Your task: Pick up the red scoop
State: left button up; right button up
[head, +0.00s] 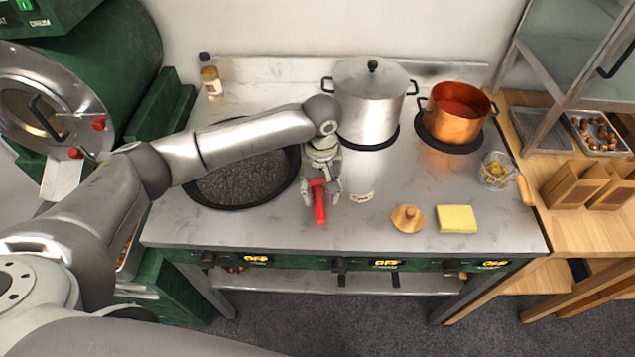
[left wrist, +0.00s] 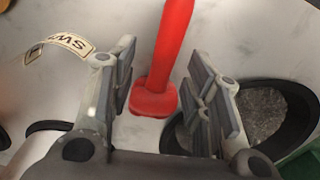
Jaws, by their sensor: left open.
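The red scoop (head: 319,204) lies on the pale stovetop, just right of a large black pan, its handle towards the front edge. My left gripper (head: 321,193) is over it, with its fingers spread on either side. In the left wrist view the scoop (left wrist: 170,45) runs between the open fingers of the left gripper (left wrist: 160,88), apart from both. Its wider red end is nearest the palm. The scoop's far part is partly hidden by the gripper in the head view. My right gripper is in neither view.
The black pan (head: 205,205) with dark grains is left of the scoop. A lidded steel pot (head: 368,105) and a copper pot (head: 455,125) stand behind.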

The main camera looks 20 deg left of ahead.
aim_at(319, 199)
pick_arm(q)
jog(key=f, duration=0.3)
jog(key=shift+s+a+f+p, duration=0.15)
jog(key=shift+s+a+p, duration=0.1)
jog(key=shift+p, duration=0.1)
jog(key=shift+f, duration=0.2)
jog(key=shift+w+d, duration=0.1)
jog(key=c, duration=0.4)
grip_shut()
jog(key=shift+r, duration=0.1)
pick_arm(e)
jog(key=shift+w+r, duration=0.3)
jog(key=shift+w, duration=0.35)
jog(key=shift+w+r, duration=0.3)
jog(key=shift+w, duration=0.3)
